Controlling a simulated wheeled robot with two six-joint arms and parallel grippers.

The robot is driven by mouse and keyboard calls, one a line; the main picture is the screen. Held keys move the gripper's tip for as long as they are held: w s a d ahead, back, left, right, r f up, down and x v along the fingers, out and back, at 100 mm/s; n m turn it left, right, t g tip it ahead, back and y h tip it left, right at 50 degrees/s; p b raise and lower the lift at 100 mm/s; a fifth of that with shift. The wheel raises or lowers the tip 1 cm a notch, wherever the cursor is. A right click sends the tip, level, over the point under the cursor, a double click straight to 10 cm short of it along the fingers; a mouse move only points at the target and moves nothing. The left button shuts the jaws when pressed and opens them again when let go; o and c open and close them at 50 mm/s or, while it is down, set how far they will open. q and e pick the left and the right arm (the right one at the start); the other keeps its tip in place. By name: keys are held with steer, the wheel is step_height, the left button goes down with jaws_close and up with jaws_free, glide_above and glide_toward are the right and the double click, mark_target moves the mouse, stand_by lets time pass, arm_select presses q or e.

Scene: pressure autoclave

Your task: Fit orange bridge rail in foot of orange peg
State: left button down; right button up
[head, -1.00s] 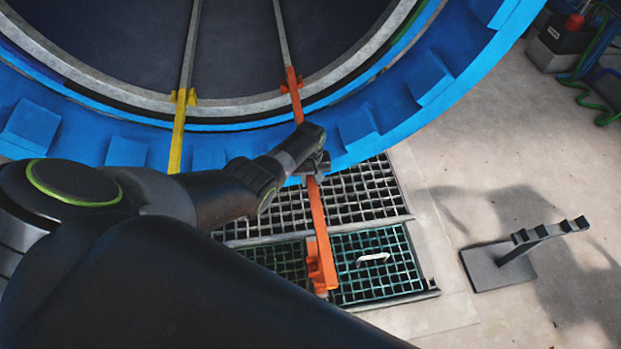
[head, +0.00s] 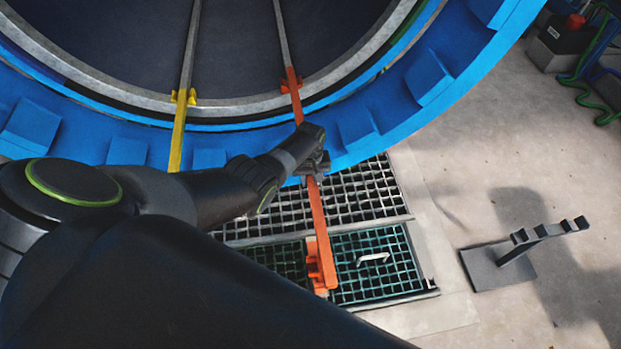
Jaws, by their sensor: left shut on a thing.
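The orange bridge rail (head: 317,220) runs from the blue autoclave rim down over the floor grating. My left gripper (head: 318,165) is shut on it around its middle, and the hand hides that stretch. The rail's upper end lies at an orange peg (head: 291,86) on the rim, in line with a grey rail inside the vessel. From this view I cannot tell whether the end is seated in the peg's foot. The rail's near end has an orange block (head: 315,266) and hangs over the green grating. My right gripper is not in view.
A yellow rail (head: 178,135) lies at a yellow peg (head: 183,96) to the left. The blue autoclave ring (head: 420,80) fills the top. A grey stand with a notched arm (head: 500,266) is on the floor at right. A green grating (head: 385,285) with a white handle lies below.

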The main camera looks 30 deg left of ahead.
arm_select(q)
steer(key=shift+f+b, duration=1.15)
steer(key=shift+s+r, duration=0.1)
stand_by(0.7)
steer(key=shift+r+p, duration=1.35)
steer(key=shift+p, duration=0.1)
steer(key=shift+f+b, duration=0.85)
steer(key=shift+f, duration=0.2)
stand_by(2.0)
steer(key=shift+f+b, duration=0.3)
steer(key=shift+f, duration=0.05)
stand_by(0.5)
steer(key=shift+r, duration=0.1)
